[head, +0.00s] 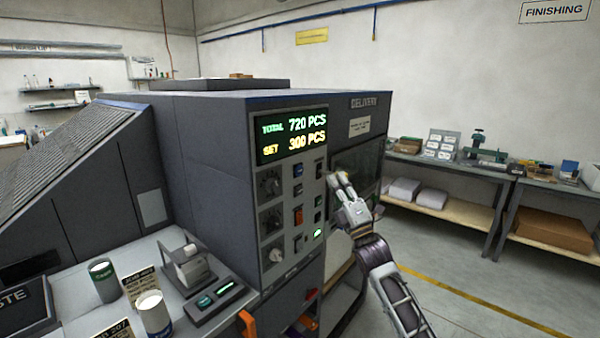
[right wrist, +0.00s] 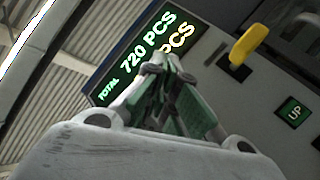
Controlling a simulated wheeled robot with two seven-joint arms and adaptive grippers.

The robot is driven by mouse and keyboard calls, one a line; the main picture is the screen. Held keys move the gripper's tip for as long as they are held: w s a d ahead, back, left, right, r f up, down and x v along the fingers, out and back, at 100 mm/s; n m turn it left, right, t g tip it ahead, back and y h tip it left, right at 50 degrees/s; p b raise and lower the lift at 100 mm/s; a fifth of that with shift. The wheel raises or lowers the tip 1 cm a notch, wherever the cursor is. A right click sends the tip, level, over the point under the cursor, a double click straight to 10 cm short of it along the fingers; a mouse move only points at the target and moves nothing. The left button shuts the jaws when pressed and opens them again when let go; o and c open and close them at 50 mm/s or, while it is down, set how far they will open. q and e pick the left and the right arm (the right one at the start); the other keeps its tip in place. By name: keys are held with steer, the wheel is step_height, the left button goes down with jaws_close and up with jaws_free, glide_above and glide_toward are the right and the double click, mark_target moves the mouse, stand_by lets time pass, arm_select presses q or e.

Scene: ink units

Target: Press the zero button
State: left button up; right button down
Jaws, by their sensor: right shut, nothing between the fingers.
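The control panel (head: 285,220) is on the front of a dark grey machine, with a lit display (head: 293,134) reading TOTAL 720 PCS and SET 300 PCS. I cannot read which button is zero. My right gripper (head: 341,180) is shut and empty, just right of the panel's right button column, apart from it as far as I can tell. In the right wrist view its fingertips (right wrist: 162,68) overlap the display; a green UP button (right wrist: 294,112) shows to the right. My left gripper is out of view.
A yellow part (right wrist: 250,45) sticks out near the fingers in the right wrist view. A light counter with cans (head: 103,280) and a small device (head: 215,296) stands at lower left. Workbenches (head: 450,170) stand behind at right; the floor between is open.

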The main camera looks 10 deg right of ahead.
mark_target(299, 170)
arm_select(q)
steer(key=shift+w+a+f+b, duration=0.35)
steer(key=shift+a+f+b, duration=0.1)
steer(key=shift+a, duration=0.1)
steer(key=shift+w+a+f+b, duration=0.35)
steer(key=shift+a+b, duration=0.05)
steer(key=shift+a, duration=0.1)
arm_select(e)
steer(key=w+a, duration=0.5)
steer(key=w, duration=0.1)
steer(key=shift+w+a, duration=0.15)
steer(key=shift+w, duration=0.25)
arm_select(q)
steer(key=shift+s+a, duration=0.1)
